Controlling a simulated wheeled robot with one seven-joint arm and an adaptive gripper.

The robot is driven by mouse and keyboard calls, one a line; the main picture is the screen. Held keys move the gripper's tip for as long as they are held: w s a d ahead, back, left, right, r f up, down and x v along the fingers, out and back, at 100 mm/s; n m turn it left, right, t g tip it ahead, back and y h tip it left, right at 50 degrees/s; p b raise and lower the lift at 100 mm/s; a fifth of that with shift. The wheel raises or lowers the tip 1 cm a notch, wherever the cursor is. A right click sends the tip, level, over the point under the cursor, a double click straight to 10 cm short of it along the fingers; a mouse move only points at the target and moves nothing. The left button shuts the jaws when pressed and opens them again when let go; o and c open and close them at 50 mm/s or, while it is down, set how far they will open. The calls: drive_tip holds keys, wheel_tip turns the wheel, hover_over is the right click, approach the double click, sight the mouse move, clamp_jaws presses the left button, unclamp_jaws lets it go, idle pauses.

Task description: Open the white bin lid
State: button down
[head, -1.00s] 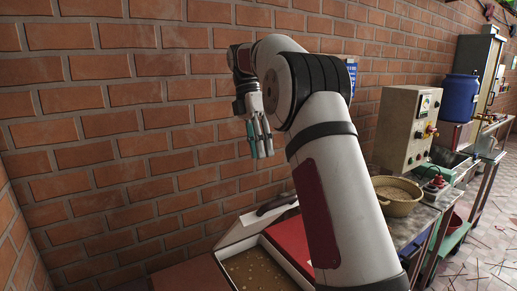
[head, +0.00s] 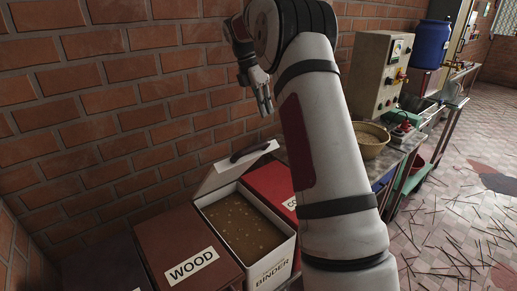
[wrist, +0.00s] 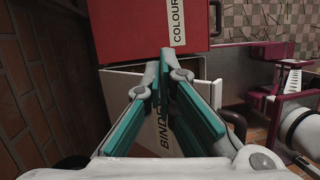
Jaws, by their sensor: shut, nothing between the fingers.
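The white bin (head: 281,262), labelled BINDER, stands between a brown bin and a red bin in the head view. Its lid (head: 215,180) is raised and tilted back at the wall side, with a black handle (head: 250,150) along its top edge. Brown grainy material (head: 240,220) shows inside the bin. My gripper (head: 267,108) is above and behind the lid, apart from it, fingers pointing down. In the wrist view its teal-padded fingers (wrist: 165,60) are shut and empty, partly covering the BINDER label and the white bin (wrist: 120,85).
The brown WOOD bin (head: 190,248) is at the left and a red bin (head: 268,183) at the right; its COLOUR label (wrist: 177,22) reads in the wrist view. A brick wall is close behind. A bench with a bowl (head: 370,140) and control box (head: 378,75) stands at right.

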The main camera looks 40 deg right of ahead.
drive_tip(key=d+f+n+t+h, duration=0.1)
drive_tip(key=d+f+t+h, duration=0.1)
drive_tip(key=d+f, duration=0.65)
drive_tip(key=d+f+n+t+h, duration=0.2)
drive_tip(key=d+f+t, duration=0.1)
drive_tip(key=d, duration=1)
wheel_tip(320, 180, down, 8)
drive_tip(key=s+d+n+t+y, duration=0.1)
drive_tip(key=n+t+y, duration=0.1)
drive_tip(key=n+t, duration=0.25)
drive_tip(key=s+a+f+n+t+y+p, duration=0.1)
drive_tip(key=s+a+n+t+y, duration=0.15)
drive_tip(key=s+a+y, duration=0.4)
drive_tip(key=s+a+f+n+t+y, duration=0.1)
drive_tip(key=s+a+n+t+y, duration=0.15)
drive_tip(key=a, duration=0.65)
drive_tip(key=s+a+r+n+t+y, duration=0.1)
drive_tip(key=s+a+r+y, duration=0.45)
drive_tip(key=s+a, duration=0.2)
drive_tip(key=s+a+r+n+t+y, duration=0.1)
drive_tip(key=s+a+r+y, duration=0.45)
drive_tip(key=s+y, duration=0.2)
drive_tip(key=p, duration=0.2)
approach(243, 155)
drive_tip(key=w+a+r, duration=0.1)
drive_tip(key=a, duration=0.2)
drive_tip(key=shift+w+a+r+h, duration=0.15)
drive_tip(key=shift+w+r+h, duration=0.25)
drive_tip(key=shift+w, duration=0.4)
